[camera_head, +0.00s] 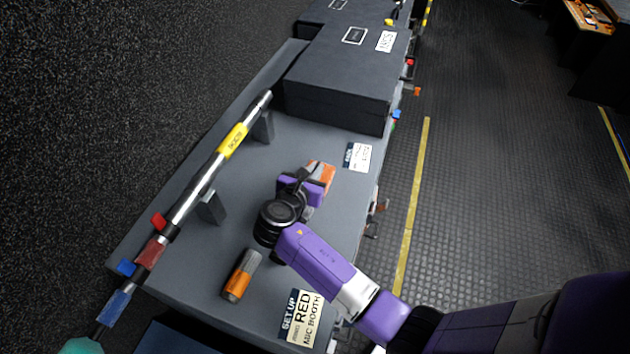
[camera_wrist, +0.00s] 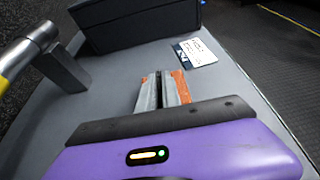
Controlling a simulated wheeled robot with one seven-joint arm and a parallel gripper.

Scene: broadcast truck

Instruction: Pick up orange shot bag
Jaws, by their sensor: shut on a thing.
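The orange shot bag (camera_head: 325,171) is on the grey bench top, mostly hidden behind my gripper (camera_head: 313,180). In the wrist view, orange parts of the bag (camera_wrist: 182,85) show on both sides of the grey fingers of my gripper (camera_wrist: 160,88). The fingers are close together and shut on the bag. I cannot tell whether the bag still touches the bench.
A dark case (camera_head: 345,80) stands beyond the bag, with a white label card (camera_head: 358,157) before it. A silver pole (camera_head: 200,185) rests on two grey supports at left. An orange and grey cylinder (camera_head: 241,276) and a RED sign (camera_head: 302,317) are nearer.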

